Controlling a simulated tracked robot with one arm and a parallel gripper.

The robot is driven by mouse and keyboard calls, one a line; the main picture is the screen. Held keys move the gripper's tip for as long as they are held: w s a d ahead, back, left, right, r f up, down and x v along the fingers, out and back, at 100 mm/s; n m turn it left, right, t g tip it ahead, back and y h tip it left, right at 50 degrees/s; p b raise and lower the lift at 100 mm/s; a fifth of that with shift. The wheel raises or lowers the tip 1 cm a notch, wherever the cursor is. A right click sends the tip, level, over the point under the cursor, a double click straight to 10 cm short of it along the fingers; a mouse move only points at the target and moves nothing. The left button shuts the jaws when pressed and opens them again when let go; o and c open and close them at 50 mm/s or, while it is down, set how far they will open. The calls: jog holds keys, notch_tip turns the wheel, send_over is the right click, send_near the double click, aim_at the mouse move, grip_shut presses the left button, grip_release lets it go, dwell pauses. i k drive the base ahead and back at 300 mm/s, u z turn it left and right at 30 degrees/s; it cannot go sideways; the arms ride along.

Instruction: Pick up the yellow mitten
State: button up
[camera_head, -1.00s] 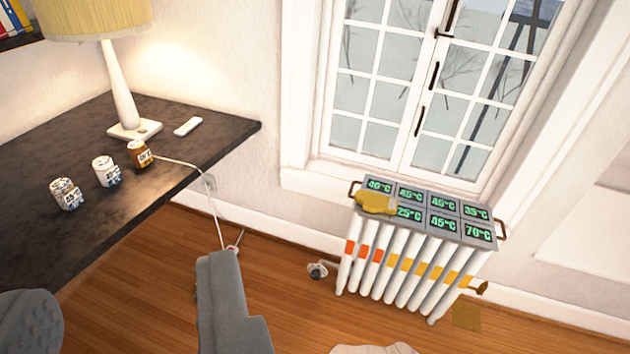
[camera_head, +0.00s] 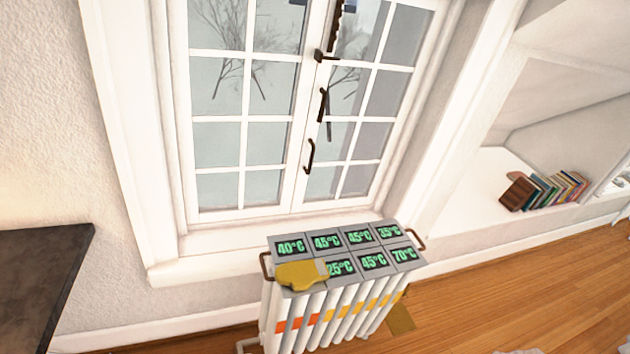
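The yellow mitten (camera_head: 298,276) lies flat on the grey panelled top (camera_head: 304,262) of a white radiator below the window. It covers most of the front-left panel, and its right end reaches the panel showing 25°C. My gripper is not in the picture, so whether it is open or shut does not show. Nothing touches the mitten from above.
The radiator (camera_head: 315,315) has brown side handles and coloured bands. A tall window (camera_head: 245,135) stands behind it. A dark desk (camera_head: 40,285) is at the left edge. Books (camera_head: 545,190) sit on a ledge at right. Wooden floor (camera_head: 480,300) lies open at right.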

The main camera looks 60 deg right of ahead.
aim_at(301, 276)
jog(key=z, duration=0.45)
jog(key=i, duration=1.05)
jog(key=z, duration=0.55)
jog(key=k, duration=0.7)
jog(key=z, duration=0.25)
jog(key=i, duration=0.7)
jog(key=u, duration=0.1)
